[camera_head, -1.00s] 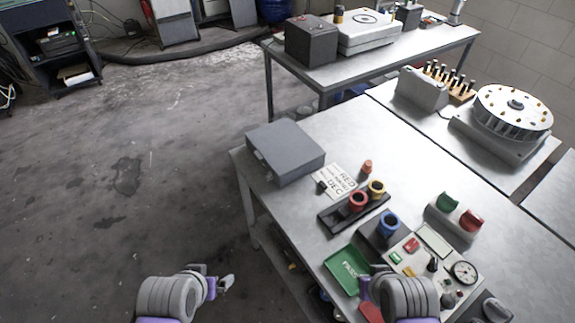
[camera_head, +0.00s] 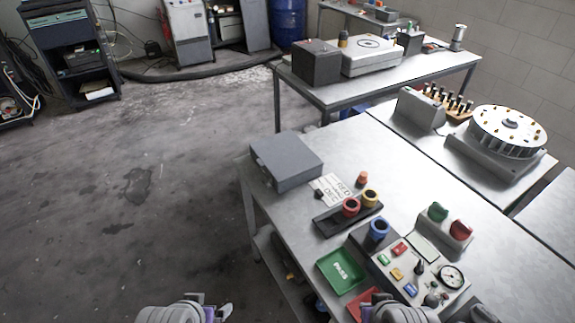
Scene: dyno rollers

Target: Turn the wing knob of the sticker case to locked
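A closed grey box (camera_head: 287,160), which may be the sticker case, lies flat at the far left corner of the near table. A small fitting shows on its left side, too small to tell as a wing knob or to read its setting. My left gripper (camera_head: 214,309) is low at the bottom edge, left of the table and well short of the box. It holds nothing that I can make out. My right gripper (camera_head: 369,300) is at the bottom edge by the trays, mostly hidden by its own wrist. The finger gaps are unclear.
The near table (camera_head: 303,214) carries a lettered card (camera_head: 328,187), a black holder with red and yellow rings (camera_head: 346,214), a green tray (camera_head: 340,268), a red tray (camera_head: 362,305) and a button panel (camera_head: 411,272). A drum wheel (camera_head: 508,130) stands behind. Floor on the left is clear.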

